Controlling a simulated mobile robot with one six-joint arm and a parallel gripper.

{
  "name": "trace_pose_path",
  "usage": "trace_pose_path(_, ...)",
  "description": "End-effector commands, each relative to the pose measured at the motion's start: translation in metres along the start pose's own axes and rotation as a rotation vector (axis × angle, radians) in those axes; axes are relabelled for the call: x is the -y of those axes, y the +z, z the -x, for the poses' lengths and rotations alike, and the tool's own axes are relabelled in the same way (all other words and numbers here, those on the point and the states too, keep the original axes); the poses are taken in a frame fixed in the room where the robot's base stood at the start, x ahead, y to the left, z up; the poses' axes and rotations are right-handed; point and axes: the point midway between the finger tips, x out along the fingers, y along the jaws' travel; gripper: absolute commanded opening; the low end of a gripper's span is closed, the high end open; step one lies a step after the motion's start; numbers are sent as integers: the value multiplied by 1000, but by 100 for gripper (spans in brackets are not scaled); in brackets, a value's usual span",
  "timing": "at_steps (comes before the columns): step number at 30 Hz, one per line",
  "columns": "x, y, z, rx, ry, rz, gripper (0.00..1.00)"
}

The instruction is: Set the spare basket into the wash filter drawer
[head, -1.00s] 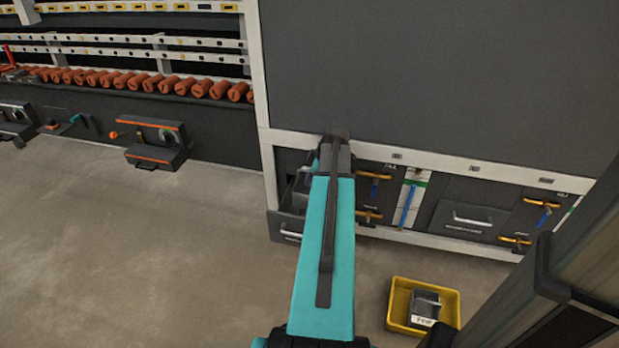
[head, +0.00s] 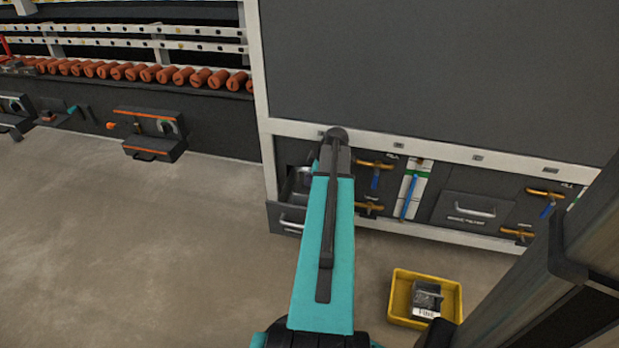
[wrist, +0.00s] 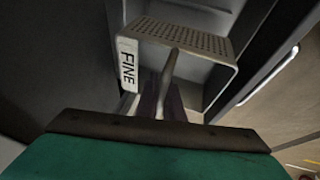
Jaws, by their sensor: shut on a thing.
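My gripper (wrist: 158,98) is shut on the handle of a grey basket (wrist: 185,36) with a perforated plate and a white "FINE" label. The basket is over or partly inside the open drawer (wrist: 265,78) in the wrist view; I cannot tell whether it touches the bottom. In the head view the open drawer (head: 284,216) sticks out low at the cabinet's left corner, with its grey interior partly showing. My teal arm hides the gripper and the basket there.
A yellow bin (head: 398,312) on the floor holds a dark labelled item (head: 428,297). Orange-handled valves (head: 375,165), a blue-marked gauge (head: 410,190) and a closed drawer (head: 473,210) line the cabinet front right of my arm. The floor at left is clear.

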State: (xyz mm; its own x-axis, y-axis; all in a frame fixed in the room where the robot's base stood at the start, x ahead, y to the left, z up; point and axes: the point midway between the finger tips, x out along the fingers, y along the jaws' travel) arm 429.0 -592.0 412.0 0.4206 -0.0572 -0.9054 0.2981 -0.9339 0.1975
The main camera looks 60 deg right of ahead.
Motion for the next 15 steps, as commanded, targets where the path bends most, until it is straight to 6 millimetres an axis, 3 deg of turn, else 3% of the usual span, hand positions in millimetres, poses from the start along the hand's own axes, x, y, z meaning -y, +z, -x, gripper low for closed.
trace_pose_path(15,4,8,-18,-1,0,0,0)
